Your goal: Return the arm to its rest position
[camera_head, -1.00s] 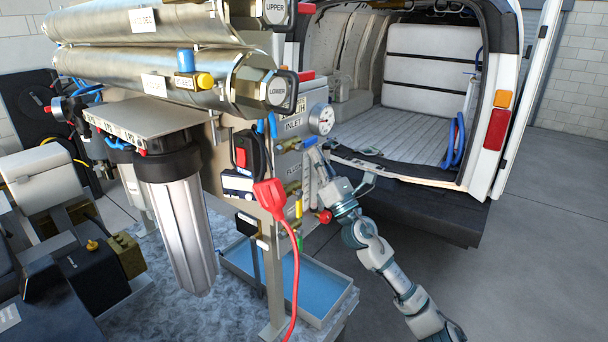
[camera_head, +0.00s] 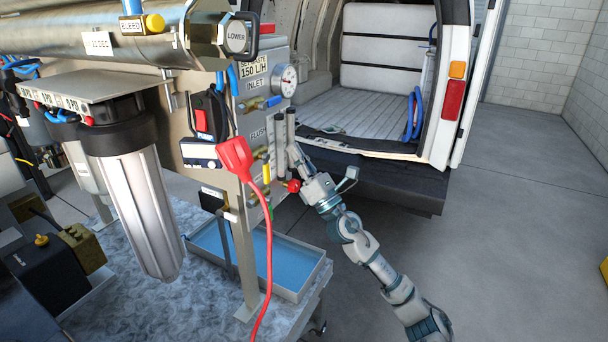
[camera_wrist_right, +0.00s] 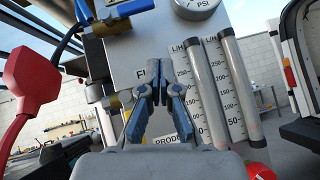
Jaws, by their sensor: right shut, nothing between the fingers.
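My right arm (camera_head: 360,240) reaches up from the lower right in the head view, bent at the elbow. Its gripper (camera_head: 296,152) is at the right end of the upright equipment panel, beside the clear flow tubes (camera_head: 281,135). In the right wrist view the blue-grey fingers (camera_wrist_right: 159,80) meet at the tips with nothing between them. My left gripper is not in view.
A pressure gauge (camera_head: 285,80) sits above the tubes and a red knob (camera_head: 293,186) below. A red plug (camera_head: 236,157) with its cord hangs on the panel's front. A white van (camera_head: 400,70) stands open behind.

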